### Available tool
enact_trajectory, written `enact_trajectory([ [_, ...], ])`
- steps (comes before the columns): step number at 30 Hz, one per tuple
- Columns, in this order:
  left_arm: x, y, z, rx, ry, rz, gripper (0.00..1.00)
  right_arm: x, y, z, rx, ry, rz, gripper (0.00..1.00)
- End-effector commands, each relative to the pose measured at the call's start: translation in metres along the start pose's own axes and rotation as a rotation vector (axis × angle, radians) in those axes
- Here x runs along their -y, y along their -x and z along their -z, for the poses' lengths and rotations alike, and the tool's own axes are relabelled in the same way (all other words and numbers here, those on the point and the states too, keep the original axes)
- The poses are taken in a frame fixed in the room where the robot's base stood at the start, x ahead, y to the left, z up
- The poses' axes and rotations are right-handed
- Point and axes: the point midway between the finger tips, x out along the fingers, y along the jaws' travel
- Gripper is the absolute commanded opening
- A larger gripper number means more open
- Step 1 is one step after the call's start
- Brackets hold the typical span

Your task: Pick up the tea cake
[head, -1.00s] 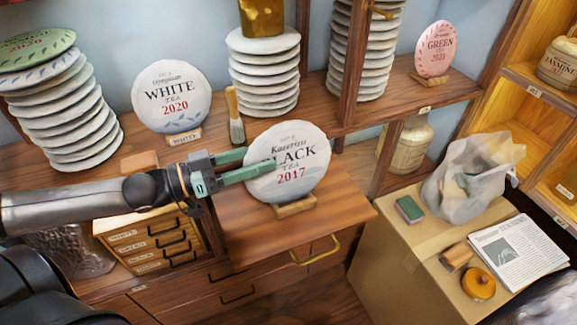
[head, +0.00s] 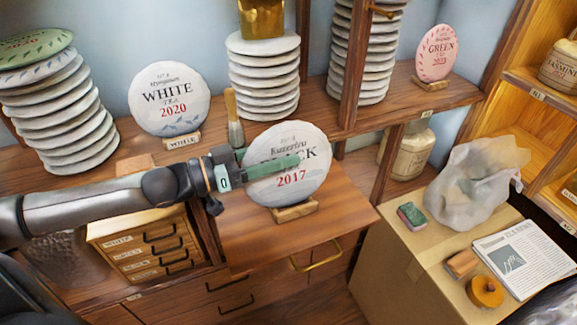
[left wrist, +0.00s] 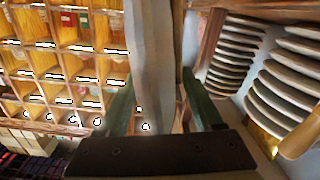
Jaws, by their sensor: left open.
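The round white tea cake (head: 308,187) labelled black tea 2017 stands upright on a small wooden stand (head: 296,212) on the pulled-out board. My left gripper (head: 285,161) reaches in from the left with its jaws open. One green finger lies across the front of the cake, over its label. The other finger is mostly hidden behind the cake. In the left wrist view the cake (left wrist: 152,50) shows edge-on between the two spread fingers (left wrist: 158,88). I cannot tell whether either finger touches it. My right gripper is not in view.
A white tea cake (head: 168,98) stands behind at left, near stacks of pale cakes (head: 265,75) and a brush (head: 235,120). A small drawer box (head: 150,245) sits below my arm. A carton (head: 400,270) with a plastic bag (head: 475,180) is at right.

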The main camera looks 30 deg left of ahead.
Motion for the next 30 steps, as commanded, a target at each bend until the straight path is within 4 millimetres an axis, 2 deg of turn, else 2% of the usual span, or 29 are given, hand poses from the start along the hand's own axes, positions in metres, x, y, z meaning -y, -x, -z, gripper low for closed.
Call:
enact_trajectory([
  [2,0.0,0.0001,0.0,0.0,0.0,0.0,0.66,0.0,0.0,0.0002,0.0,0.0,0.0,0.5],
  [19,-0.0001,0.0002,0.0001,0.0,-0.001,0.0,0.02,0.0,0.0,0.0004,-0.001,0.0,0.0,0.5],
  [20,-0.0001,0.0002,0.0001,0.0,-0.001,0.0,0.0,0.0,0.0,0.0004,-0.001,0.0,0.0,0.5],
  [30,-0.0001,0.0002,0.0001,0.0,-0.001,-0.001,0.0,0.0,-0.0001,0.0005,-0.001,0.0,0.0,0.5],
])
